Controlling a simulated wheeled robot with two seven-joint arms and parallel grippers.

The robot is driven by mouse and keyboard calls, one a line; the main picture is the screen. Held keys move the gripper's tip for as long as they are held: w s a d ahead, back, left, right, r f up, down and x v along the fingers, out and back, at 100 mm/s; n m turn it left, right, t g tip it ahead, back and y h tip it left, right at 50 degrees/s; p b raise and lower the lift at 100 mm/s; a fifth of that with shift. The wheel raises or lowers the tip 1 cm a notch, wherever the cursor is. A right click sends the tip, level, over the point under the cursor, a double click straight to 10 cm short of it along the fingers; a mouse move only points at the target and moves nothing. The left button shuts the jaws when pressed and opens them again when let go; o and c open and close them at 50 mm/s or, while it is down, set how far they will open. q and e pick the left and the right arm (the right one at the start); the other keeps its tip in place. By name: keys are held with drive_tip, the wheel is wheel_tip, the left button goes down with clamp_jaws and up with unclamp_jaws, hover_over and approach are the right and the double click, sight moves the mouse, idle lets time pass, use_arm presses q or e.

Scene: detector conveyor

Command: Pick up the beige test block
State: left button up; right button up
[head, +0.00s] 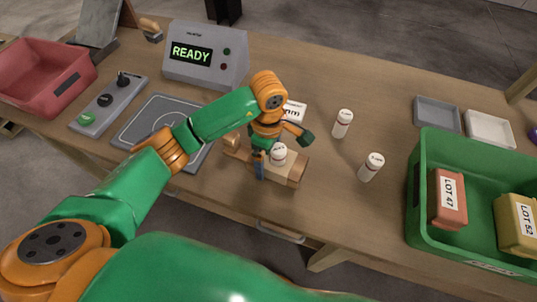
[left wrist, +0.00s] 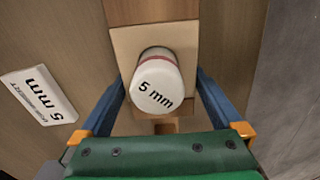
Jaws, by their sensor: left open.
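A beige wooden block (head: 292,170) lies on the table, with a pale square face (left wrist: 128,42) in the left wrist view. A short off-white cylinder (head: 279,156) with a red band stands on it; its top reads "5 mm" in the left wrist view (left wrist: 156,86). My left gripper (head: 270,160) is over the block, pointing down. Its blue fingers are open on both sides of the cylinder and pale face in the left wrist view (left wrist: 161,78). I cannot tell whether they touch the block. My right gripper is out of view.
A white "5 mm" card (left wrist: 38,95) lies beside the block. Two more cylinders (head: 342,124) (head: 371,167) stand to the right. A green crate (head: 425,235) holds labelled blocks. A grey plate (head: 143,118), a switch panel (head: 108,103), a READY box (head: 205,55) and a red bin (head: 45,98) lie left.

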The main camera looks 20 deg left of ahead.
use_arm(q)
drive_tip(key=shift+d, duration=0.1)
drive_tip(key=c, duration=1.3)
drive_tip(key=shift+o, duration=0.2)
